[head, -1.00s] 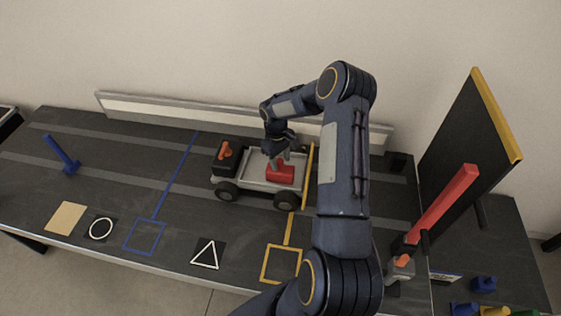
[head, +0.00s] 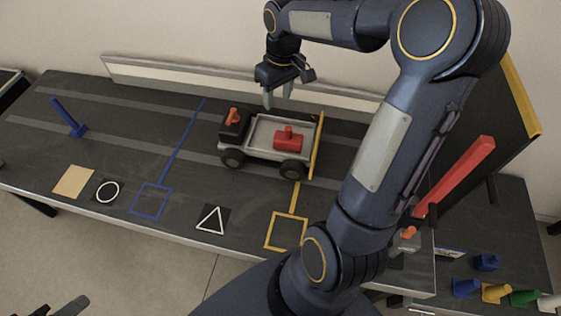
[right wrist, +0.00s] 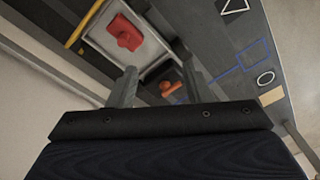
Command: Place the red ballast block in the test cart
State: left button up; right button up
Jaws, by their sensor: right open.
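The red ballast block (head: 289,141) rests inside the pale bed of the test cart (head: 258,152), towards its right end. In the right wrist view the red block (right wrist: 124,33) lies in the cart bed (right wrist: 98,36). My right gripper (head: 279,98) is open and empty, above and behind the cart, apart from the block. Its two separated fingers (right wrist: 159,78) show in the right wrist view with nothing between them. Dark tips at the lower left of the head view look like part of my left gripper (head: 58,308); most of it is cut off.
A black box with an orange knob (head: 232,118) sits at the cart's left end. A yellow bar (head: 317,145) stands at its right end. A pale rail (head: 180,77) runs along the back. A blue post (head: 69,118) stands left. A red lever (head: 455,176) rises at right.

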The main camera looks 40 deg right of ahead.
jog(key=s+a+r+m+t+y, duration=0.1)
jog(key=s+a+t, duration=0.1)
jog(key=s+a, duration=0.5)
jog(key=s+a+r+m+t+y, duration=0.1)
jog(key=s+a+t+y, duration=0.1)
jog(key=s+a, duration=0.5)
jog(key=s, duration=0.5)
jog(key=shift+s+a, duration=0.15)
jog(key=shift+a, duration=0.1)
jog(key=shift+r, duration=0.15)
jog(key=shift+c, duration=0.5)
